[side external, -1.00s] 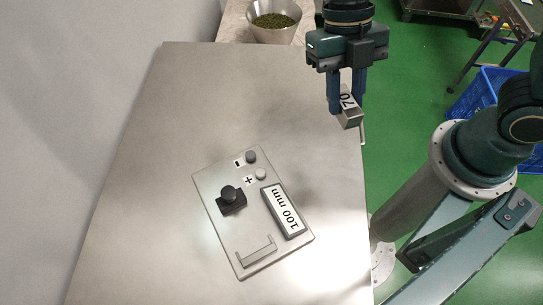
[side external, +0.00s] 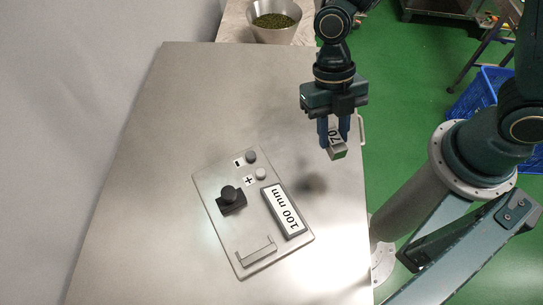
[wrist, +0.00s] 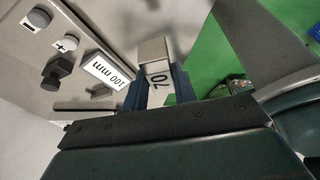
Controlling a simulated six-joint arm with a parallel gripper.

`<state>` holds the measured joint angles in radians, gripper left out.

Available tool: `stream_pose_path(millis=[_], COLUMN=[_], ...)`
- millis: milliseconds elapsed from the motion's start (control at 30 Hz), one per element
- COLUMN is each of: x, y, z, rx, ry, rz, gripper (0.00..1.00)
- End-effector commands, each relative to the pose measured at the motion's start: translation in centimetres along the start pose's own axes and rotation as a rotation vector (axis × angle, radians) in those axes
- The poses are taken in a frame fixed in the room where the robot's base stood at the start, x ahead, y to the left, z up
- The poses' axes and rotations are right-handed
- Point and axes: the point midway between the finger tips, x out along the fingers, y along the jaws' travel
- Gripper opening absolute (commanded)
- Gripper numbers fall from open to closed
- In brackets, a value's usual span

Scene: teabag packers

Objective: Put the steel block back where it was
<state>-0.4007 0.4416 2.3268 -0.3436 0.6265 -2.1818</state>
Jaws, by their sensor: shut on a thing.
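The steel block (side external: 338,153) has a white label reading 70. My gripper (side external: 334,133) is shut on it and holds it above the right part of the steel table. A shadow lies on the table to the lower left of the block. In the wrist view the block (wrist: 153,48) sticks out between the blue fingers. The panel (side external: 225,225) lies on the table to the lower left of my gripper. It carries a block labelled 100 mm (side external: 285,211), a black knob (side external: 231,196), two round buttons marked minus and plus, and a bracket (side external: 257,250).
The steel table (side external: 150,150) is clear to the left of and behind the panel. A funnel of green leaves (side external: 273,22) stands beyond the far edge. A handle (side external: 362,129) sticks out at the table's right edge. A blue crate (side external: 480,98) stands on the green floor.

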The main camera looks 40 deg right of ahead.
Motion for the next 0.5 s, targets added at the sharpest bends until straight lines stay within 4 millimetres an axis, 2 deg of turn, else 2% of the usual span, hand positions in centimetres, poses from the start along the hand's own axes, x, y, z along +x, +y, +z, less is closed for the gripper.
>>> stream_pose_path(millis=[300,500], x=[3.9,5.1], y=[-0.1,0.0], z=[1.5,2.1], rx=[0.001,0.000], ry=[0.003,0.001], rz=[-0.003,0.000], gripper=[0.00,0.00])
